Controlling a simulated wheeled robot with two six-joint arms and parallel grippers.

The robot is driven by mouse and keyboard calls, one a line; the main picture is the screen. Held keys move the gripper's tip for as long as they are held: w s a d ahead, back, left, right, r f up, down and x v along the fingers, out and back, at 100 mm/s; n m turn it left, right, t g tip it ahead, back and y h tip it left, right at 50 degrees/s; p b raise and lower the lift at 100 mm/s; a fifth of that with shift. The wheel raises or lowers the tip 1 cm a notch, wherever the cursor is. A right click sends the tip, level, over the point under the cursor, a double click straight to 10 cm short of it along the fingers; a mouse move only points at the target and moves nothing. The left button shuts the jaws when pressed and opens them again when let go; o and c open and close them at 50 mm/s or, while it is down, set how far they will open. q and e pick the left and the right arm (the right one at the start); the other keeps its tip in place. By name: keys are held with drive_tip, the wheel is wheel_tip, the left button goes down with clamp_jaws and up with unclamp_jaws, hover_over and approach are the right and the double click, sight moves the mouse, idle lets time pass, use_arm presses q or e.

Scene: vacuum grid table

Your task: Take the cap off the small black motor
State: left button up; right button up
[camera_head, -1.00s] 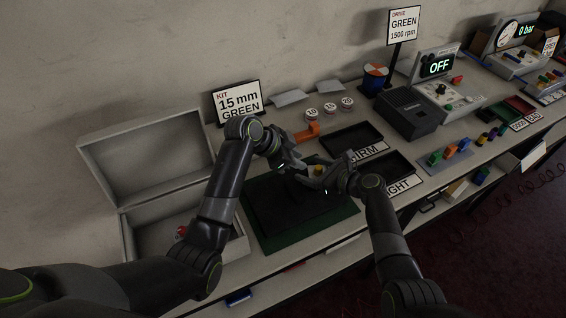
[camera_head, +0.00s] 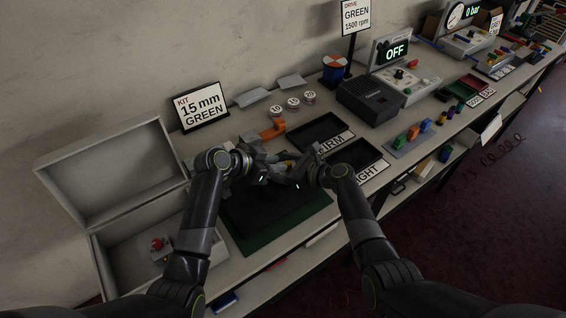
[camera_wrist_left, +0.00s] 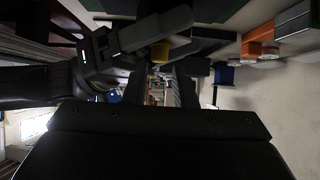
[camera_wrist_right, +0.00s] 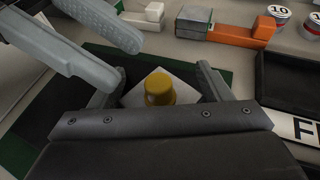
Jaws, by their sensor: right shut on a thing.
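A yellow round part (camera_wrist_right: 159,88), apparently a cap, sits between the fingers of my right gripper (camera_head: 286,178), over a pale square piece (camera_wrist_right: 188,77). The yellow part also shows between those fingers in the left wrist view (camera_wrist_left: 160,51). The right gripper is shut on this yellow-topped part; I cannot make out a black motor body. My left gripper (camera_head: 264,176) is close beside the right one. Its two grey fingers (camera_wrist_right: 92,42) show at the upper left in the right wrist view, parted, with nothing seen between them.
A dark mat with a green border (camera_head: 258,242) lies below the grippers. An open grey box (camera_head: 128,240) stands left of it with a red-topped item (camera_head: 157,244) inside. Black trays (camera_head: 352,158), an orange-ended tool (camera_head: 274,130) and weights stand beyond the grippers.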

sight(288, 163)
use_arm(q)
drive_tip(key=shift+x, duration=1.95)
drive_tip(key=shift+c, duration=0.4)
clamp_jaws()
drive_tip(key=shift+r, duration=0.2)
drive_tip(key=shift+r, duration=0.95)
